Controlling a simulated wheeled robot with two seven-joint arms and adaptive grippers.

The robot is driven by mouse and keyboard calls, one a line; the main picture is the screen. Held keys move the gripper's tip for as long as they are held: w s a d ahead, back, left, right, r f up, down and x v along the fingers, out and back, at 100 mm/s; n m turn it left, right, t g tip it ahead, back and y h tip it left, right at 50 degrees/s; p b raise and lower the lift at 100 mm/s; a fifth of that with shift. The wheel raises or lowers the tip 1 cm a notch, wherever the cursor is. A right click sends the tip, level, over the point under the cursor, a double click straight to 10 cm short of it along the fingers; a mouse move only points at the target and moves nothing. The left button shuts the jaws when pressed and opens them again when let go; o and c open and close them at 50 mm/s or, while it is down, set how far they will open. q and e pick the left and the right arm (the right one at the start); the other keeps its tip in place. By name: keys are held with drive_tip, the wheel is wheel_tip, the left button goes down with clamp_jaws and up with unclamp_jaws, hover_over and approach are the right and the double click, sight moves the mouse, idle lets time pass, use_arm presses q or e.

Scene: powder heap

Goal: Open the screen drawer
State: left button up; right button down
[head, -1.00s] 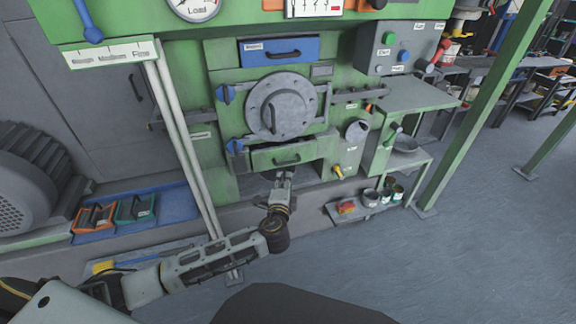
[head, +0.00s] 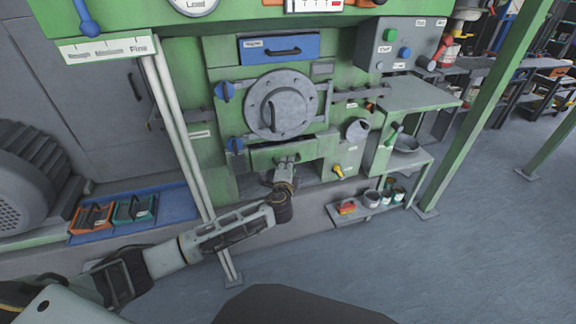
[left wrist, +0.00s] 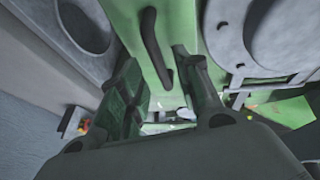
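A green drawer (head: 264,158) sits below the round grey door. I take it as the screen drawer; no label on it is readable. In the left wrist view its green front (left wrist: 124,24) carries a dark bar handle (left wrist: 152,40). My left gripper (head: 287,162) is in front of the drawer and hides most of the handle in the head view. In the left wrist view my left gripper (left wrist: 156,66) is open, its two fingers on either side of the handle's near end. Whether they touch it, I cannot tell. The drawer looks shut. My right gripper is not in view.
Above are the round grey door (head: 280,105) with blue clamps and a blue drawer (head: 279,48). A yellow-handled valve (head: 338,171) is close on the right, with a low shelf of cups (head: 372,198) beyond. Pale vertical pipes (head: 184,140) stand left of the drawer.

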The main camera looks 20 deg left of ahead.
use_arm(q)
drive_tip(key=shift+x, duration=1.3)
clamp_jaws()
